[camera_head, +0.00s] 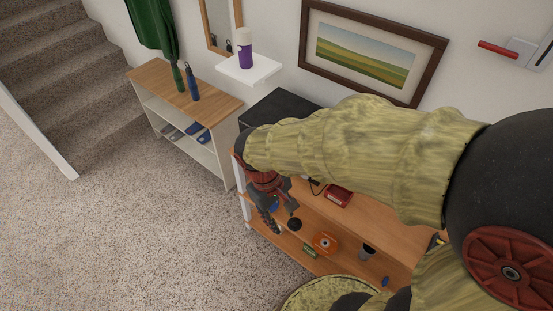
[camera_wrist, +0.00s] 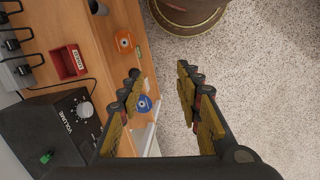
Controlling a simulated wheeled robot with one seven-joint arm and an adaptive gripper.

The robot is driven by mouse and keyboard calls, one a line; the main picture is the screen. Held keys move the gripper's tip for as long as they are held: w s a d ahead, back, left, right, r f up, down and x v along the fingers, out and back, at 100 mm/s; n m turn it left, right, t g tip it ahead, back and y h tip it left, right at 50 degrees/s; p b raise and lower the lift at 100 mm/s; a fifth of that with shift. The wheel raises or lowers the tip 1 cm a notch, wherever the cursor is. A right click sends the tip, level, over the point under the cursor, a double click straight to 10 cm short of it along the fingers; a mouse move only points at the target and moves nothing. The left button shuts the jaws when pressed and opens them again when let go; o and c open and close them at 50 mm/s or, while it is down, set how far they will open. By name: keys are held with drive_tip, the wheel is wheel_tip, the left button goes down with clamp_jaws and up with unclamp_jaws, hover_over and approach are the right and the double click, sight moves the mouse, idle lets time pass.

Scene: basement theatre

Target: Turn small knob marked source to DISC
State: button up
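A black box with a panel (camera_wrist: 60,112) is at the lower left in the wrist view, tilted sideways. Its panel has a large pale knob (camera_wrist: 85,109) beside the word VOLUME and a small green knob (camera_wrist: 46,157). I cannot read a source or DISC mark near the green knob. The box's dark top (camera_head: 272,104) shows in the head view, partly behind my arm. My gripper (camera_wrist: 159,72) is open and empty, right of the panel and apart from it. In the head view my gripper (camera_head: 281,207) hangs in front of the shelf unit; the knobs are hidden there.
The wooden shelf unit (camera_head: 322,208) holds a red box (camera_wrist: 69,61), an orange item (camera_wrist: 124,40) and a blue round item (camera_wrist: 144,103). A shoe rack (camera_head: 205,98) stands to the left. Open carpet (camera_head: 140,240) lies at the left.

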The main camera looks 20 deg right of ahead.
drive_tip(key=w+d+f+n+t+h+p, duration=0.1)
drive_tip(key=w+d+f+n+h+p, duration=0.3)
drive_tip(key=w+f+n+h, duration=0.35)
drive_tip(key=w+d+f+n+t+h+p, duration=0.1)
drive_tip(key=w+d+f+n+h+p, duration=0.2)
drive_tip(key=w+f+n+h, duration=0.45)
drive_tip(key=w+a+n+t+y, duration=0.1)
drive_tip(key=w+a+n+t, duration=0.3)
drive_tip(key=w+t, duration=0.5)
drive_tip(key=shift+n+g, duration=0.5)
drive_tip(key=x, duration=0.5)
drive_tip(key=f+x, duration=0.1)
drive_tip(key=x, duration=0.2)
drive_tip(key=shift+w+d, duration=0.15)
drive_tip(key=shift+w, duration=0.2)
drive_tip(key=c, duration=0.3)
clamp_jaws()
